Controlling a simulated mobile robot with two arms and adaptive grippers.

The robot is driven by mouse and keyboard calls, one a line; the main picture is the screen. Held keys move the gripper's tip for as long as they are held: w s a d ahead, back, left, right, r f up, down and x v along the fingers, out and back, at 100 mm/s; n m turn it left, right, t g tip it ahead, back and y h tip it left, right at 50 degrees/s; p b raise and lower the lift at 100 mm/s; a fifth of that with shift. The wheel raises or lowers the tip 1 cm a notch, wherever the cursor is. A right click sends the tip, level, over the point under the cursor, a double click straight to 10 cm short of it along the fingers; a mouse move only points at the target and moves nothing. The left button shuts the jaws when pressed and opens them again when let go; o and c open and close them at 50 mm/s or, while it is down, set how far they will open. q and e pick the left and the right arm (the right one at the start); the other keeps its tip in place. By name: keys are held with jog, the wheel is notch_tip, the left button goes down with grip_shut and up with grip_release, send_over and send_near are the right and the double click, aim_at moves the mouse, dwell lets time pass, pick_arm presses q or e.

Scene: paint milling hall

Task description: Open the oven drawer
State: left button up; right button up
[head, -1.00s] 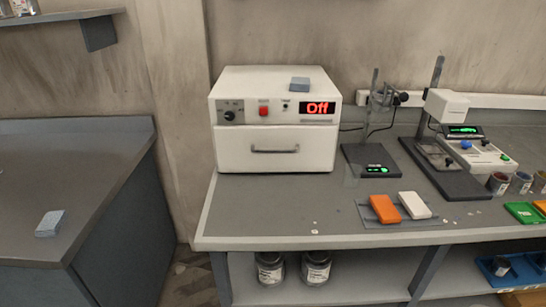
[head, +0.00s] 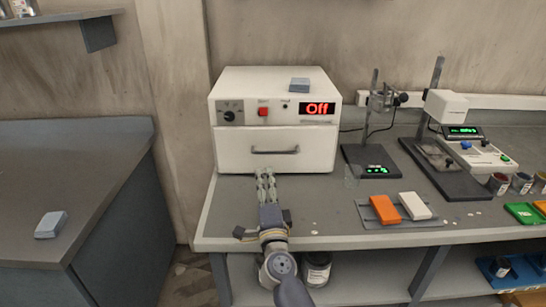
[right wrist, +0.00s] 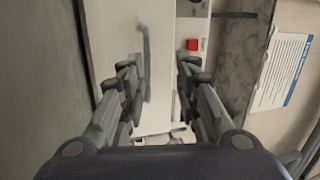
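The white oven (head: 275,105) stands on the bench with a red "Off" display. Its drawer (head: 236,150) is closed, with a grey bar handle (head: 275,151) across the front. My right gripper (head: 265,176) is in front of and just below the drawer, pointing at the oven. In the right wrist view its two fingers (right wrist: 160,75) are apart with nothing between them. The handle (right wrist: 146,65) shows there beyond the left finger, and the red button (right wrist: 193,44) beyond the right one. The handle is not between the fingers. My left gripper is not in view.
The bench (head: 330,240) carries a dark scale stand (head: 370,160), orange (head: 384,209) and white (head: 414,205) blocks on a mat right of my arm. A small block (head: 299,85) lies on the oven. A wall (head: 180,130) stands left.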

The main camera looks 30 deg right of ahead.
jog(key=d+m, duration=0.1)
jog(key=d+g+h, duration=0.1)
jog(key=w+d+f+m+h, duration=0.1)
jog(key=shift+m+g, duration=0.3)
send_near(273, 156)
jog(key=w+r, duration=0.1)
jog(key=w+d+r, duration=0.1)
jog(key=r, duration=0.1)
jog(key=w+d+r, duration=0.1)
jog(key=w+r, duration=0.1)
jog(key=shift+w+d, duration=0.1)
jog(key=shift+d, duration=0.15)
grip_shut()
